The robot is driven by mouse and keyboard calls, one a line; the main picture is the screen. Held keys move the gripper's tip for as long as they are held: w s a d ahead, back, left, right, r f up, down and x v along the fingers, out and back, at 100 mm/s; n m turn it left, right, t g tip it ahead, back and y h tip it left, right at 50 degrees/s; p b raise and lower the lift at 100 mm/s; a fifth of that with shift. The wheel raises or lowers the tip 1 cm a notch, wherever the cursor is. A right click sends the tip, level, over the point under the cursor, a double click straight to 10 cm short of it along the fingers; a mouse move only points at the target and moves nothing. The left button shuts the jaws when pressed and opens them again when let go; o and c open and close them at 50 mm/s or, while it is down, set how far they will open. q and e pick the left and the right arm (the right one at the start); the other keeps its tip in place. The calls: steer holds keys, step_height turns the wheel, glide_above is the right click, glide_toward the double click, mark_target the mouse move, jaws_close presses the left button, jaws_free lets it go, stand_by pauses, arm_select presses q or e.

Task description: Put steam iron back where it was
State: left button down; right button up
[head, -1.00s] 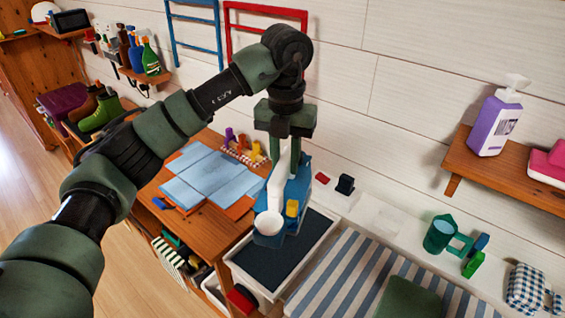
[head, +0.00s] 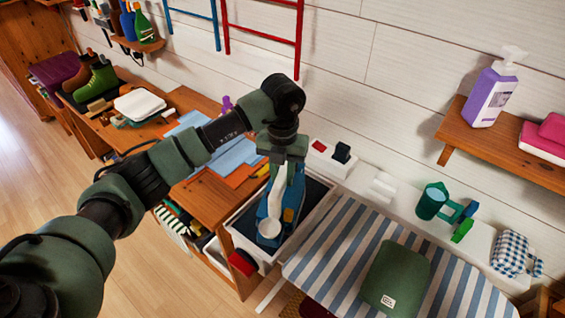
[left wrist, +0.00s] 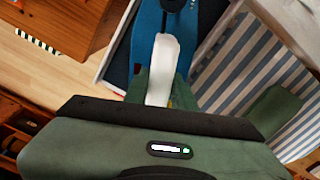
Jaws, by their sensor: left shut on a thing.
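The steam iron (head: 270,222) is blue with a white handle and a small yellow part. My left gripper (head: 284,165) is shut on it from above, at the upper part of the handle. The iron is over or inside a white-rimmed tray with a dark floor (head: 313,192); I cannot tell whether it touches the floor. In the left wrist view the white handle (left wrist: 162,65) and blue body (left wrist: 147,20) show beyond my gripper (left wrist: 158,95), whose fingers are partly hidden. My right gripper is not in view.
A blue-and-white striped ironing surface (head: 335,245) with a folded green cloth (head: 394,279) lies right of the tray. The wooden desk (head: 208,197) is at left. A white ledge behind holds a green mug (head: 431,203). A red item (head: 242,263) is at the tray's front.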

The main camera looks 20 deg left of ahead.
arm_select(q)
steer(key=shift+f, duration=0.45)
steer(key=shift+f+b, duration=0.4)
steer(key=shift+f, duration=0.1)
steer(key=c, duration=1.2)
jaws_free()
steer(key=shift+f, duration=0.1)
steer(key=shift+o, duration=0.2)
steer(key=shift+s, duration=0.1)
